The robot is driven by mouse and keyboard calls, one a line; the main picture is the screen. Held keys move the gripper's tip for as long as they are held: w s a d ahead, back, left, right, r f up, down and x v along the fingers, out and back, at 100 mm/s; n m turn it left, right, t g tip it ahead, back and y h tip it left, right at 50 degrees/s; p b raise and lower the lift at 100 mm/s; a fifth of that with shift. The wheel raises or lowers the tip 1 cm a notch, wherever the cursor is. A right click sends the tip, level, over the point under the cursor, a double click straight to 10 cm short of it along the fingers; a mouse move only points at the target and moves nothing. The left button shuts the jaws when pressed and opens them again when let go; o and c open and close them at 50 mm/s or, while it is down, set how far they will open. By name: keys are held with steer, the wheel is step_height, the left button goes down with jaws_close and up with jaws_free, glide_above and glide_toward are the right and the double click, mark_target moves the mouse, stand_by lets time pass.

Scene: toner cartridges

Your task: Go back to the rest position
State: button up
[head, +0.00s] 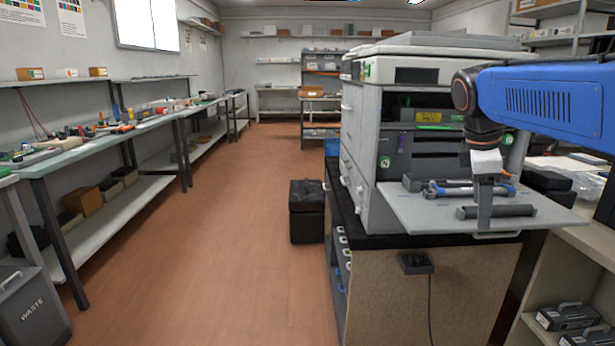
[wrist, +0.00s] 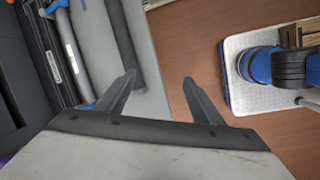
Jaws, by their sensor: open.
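My gripper (head: 483,213) hangs from my blue arm on the right, pointing down over the lowered front door (head: 440,215) of the big grey printer (head: 375,130). In the wrist view my gripper (wrist: 160,85) has its two dark fingers spread apart with nothing between them. A dark grey cartridge (head: 520,211) lies on the door, just behind or beside the fingers; I cannot tell if they touch. Another cartridge with blue ends (head: 450,188) lies further in, towards the printer's open front. Dark and grey long parts also show at the left of the wrist view.
The printer stands on a black-topped cabinet (head: 440,241). A shelf at the right holds spare cartridges (head: 567,316). A waste bin (head: 35,305) and long workbench (head: 100,152) line the left. The wooden floor (head: 215,240) between is clear.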

steer(key=s+a+f+m+t+y, duration=0.1)
steer(key=s+a+f+m, duration=0.2)
steer(key=s+f, duration=0.3)
steer(key=s+a+f+m+t+y, duration=0.1)
steer(key=s+a+f+m, duration=0.1)
steer(key=s+f+m, duration=0.4)
steer(key=s+a+f+m+t+y, duration=0.1)
steer(key=s+a+f+m, duration=0.2)
steer(key=s+f, duration=0.5)
steer(key=shift+s+a+m, duration=0.3)
steer(key=shift+s+m, duration=0.15)
steer(key=shift+m, duration=0.25)
